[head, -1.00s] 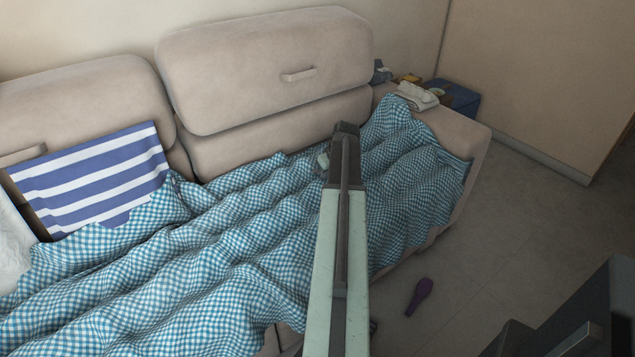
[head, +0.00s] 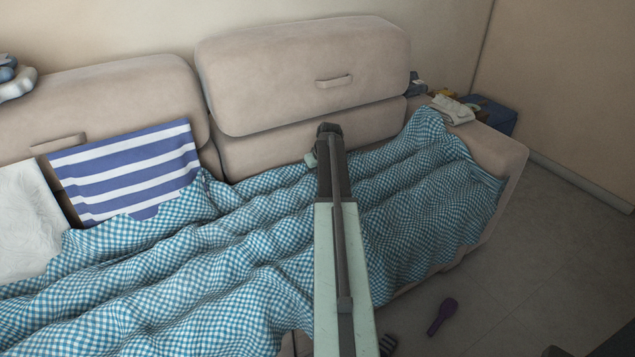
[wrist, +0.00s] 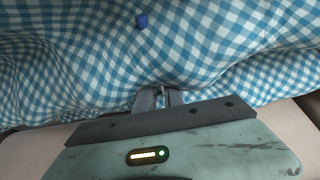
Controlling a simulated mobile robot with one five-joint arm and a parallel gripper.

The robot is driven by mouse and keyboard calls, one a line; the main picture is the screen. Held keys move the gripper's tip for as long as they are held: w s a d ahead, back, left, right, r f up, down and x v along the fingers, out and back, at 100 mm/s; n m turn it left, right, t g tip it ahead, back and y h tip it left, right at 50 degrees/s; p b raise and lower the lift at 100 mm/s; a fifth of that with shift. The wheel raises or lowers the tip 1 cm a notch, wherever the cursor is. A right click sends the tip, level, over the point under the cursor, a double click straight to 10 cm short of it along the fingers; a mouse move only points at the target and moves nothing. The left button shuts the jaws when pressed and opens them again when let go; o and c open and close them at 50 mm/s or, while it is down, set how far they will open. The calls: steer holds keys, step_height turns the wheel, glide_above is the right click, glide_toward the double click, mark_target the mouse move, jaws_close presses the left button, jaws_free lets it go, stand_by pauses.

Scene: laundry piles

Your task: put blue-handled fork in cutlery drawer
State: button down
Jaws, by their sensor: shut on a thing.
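My gripper (wrist: 160,97) shows in the wrist view with its two fingers close together over blue-and-white checked cloth. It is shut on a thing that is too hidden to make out. I see no cutlery drawer.
The checked blanket (head: 230,240) covers the sofa seat. A striped cushion (head: 125,175) and a white cushion (head: 28,220) are at left. A folded white cloth (head: 452,110) lies on the right armrest near a blue box (head: 497,117). A purple brush-like thing (head: 441,317) lies on the floor.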

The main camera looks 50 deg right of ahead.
mark_target(316, 179)
steer(key=shift+f+b, duration=1.95)
steer(key=shift+f, duration=0.05)
steer(key=shift+r, duration=0.25)
steer(key=c, duration=1.5)
jaws_free()
steer(key=shift+f, duration=0.1)
steer(key=shift+o, duration=0.2)
steer(key=p+v, duration=1.1)
steer(key=v, duration=0.1)
steer(key=shift+w+r+p, duration=0.1)
steer(key=shift+r+p, duration=0.2)
steer(key=shift+p, duration=0.1)
steer(key=shift+f, duration=0.15)
